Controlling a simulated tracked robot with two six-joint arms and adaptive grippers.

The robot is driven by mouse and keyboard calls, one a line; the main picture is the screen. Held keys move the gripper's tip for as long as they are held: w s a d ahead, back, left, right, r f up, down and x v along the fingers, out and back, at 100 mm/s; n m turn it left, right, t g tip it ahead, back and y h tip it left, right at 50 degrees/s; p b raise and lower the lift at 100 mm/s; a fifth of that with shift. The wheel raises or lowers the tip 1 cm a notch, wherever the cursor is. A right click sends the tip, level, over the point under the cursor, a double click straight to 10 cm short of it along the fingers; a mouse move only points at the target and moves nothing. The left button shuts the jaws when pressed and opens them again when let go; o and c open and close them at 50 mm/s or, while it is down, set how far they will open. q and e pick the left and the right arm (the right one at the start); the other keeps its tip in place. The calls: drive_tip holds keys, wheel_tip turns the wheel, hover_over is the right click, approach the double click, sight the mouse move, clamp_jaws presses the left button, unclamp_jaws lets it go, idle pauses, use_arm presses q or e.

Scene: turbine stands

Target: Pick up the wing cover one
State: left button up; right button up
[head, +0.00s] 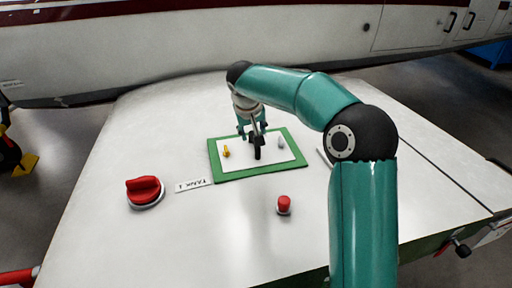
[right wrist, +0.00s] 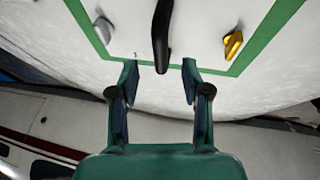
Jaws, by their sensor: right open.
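A white panel with a green frame (head: 217,164) lies on the white wing, and I take it to be the wing cover. In the right wrist view its green border (right wrist: 262,38) runs along the right and bottom. A black upright handle (head: 257,152) stands at its middle and shows in the right wrist view (right wrist: 162,35). A yellow latch (head: 226,152) and a grey latch (head: 280,143) sit on either side. My right gripper (right wrist: 160,80) is open and empty, with the handle lined up between its fingers but beyond their tips. My left gripper is not in view.
A red knob (head: 145,190) and a "TANK 1" label (head: 194,185) lie left of the cover. A smaller red cap (head: 284,204) stands in front of it. The white aircraft body (head: 200,45) rises behind. The wing surface (head: 220,240) nearer me is mostly clear.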

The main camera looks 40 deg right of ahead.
sight(244, 155)
drive_tip(key=shift+p+x, duration=0.7)
drive_tip(key=shift+x, duration=2)
drive_tip(key=shift+c, duration=0.2)
clamp_jaws()
